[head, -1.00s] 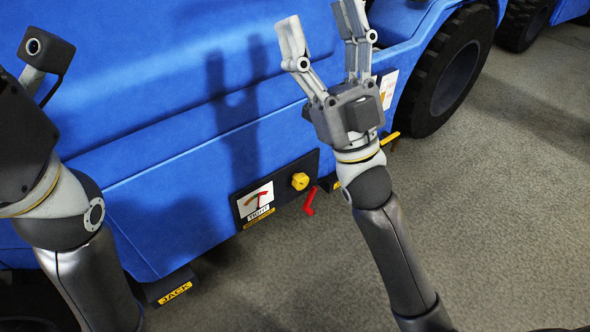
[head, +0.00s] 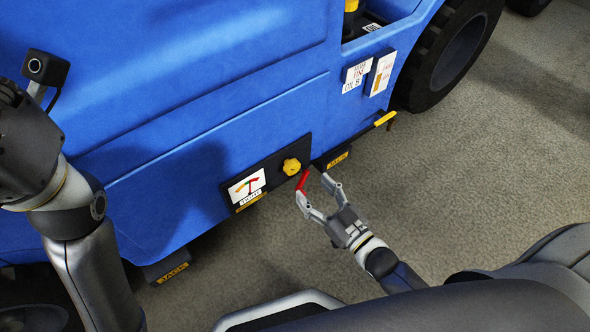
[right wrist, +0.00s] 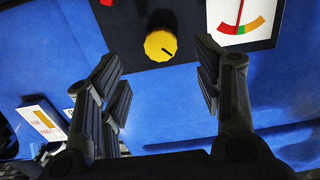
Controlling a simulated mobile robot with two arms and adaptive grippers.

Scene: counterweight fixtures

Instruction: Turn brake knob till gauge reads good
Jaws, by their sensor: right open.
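The yellow brake knob (head: 291,166) sits on a black panel on the blue vehicle's side. In the right wrist view the knob (right wrist: 160,44) has a dark index mark and lies between the spread fingers, further off and not visibly touched. The gauge (head: 247,187) is beside the knob, with a label below that seems to read TIGHT. In the right wrist view the gauge (right wrist: 238,18) appears inverted, its needle near the red-green border. My right gripper (head: 317,186) is open and empty, low beside the panel. My left arm shows at the left; its fingers are out of view.
A red lever (head: 303,179) hangs next to the knob, close to or overlapped by a right fingertip. JACK brackets (head: 172,268) stick out below the body. A yellow handle (head: 384,118) and a black tyre (head: 452,60) are further right. The floor (head: 470,190) is clear.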

